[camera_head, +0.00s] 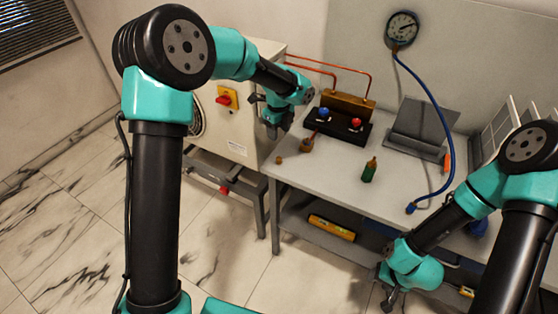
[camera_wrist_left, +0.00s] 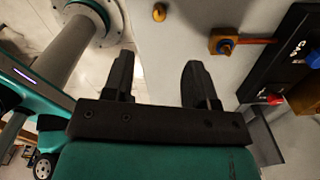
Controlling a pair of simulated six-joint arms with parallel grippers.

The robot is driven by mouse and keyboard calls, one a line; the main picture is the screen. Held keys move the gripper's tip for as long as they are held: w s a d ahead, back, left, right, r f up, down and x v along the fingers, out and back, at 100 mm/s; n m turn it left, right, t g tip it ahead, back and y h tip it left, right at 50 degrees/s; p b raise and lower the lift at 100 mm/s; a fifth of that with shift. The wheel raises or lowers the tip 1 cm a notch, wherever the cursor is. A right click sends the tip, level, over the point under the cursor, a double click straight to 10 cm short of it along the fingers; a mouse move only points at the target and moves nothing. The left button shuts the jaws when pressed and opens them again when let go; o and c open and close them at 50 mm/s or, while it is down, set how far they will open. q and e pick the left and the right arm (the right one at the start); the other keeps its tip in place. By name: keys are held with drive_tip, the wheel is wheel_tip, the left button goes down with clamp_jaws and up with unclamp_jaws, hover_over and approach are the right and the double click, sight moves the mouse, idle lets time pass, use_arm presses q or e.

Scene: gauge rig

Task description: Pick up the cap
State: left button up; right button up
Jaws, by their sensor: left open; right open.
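A small brass-coloured piece that looks like the cap (camera_head: 279,160) stands on the table near its left front corner. It also shows at the top edge of the left wrist view (camera_wrist_left: 159,12), ahead of the gap between my fingers. My left gripper (camera_head: 263,116) is over the table's left edge, apart from the cap; its two open fingers (camera_wrist_left: 157,66) have nothing between them. My right gripper (camera_head: 385,286) is low at the table's front right side, small and partly hidden by its own wrist, far from the cap.
A brass fitting (camera_head: 306,146) on a pipe is just right of the cap. Behind it is a black block with blue and red knobs (camera_head: 356,123). A green bottle (camera_head: 369,171) and blue hose (camera_head: 439,120) are further right. A cream cabinet (camera_head: 232,115) stands left.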

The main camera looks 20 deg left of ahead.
use_arm(q)
hover_over(279, 158)
wheel_tip(279, 158, down, 8)
drive_tip(key=shift+a+r, duration=0.1)
drive_tip(key=shift+r, duration=0.15)
drive_tip(key=shift+f, duration=2.6)
clamp_jaws()
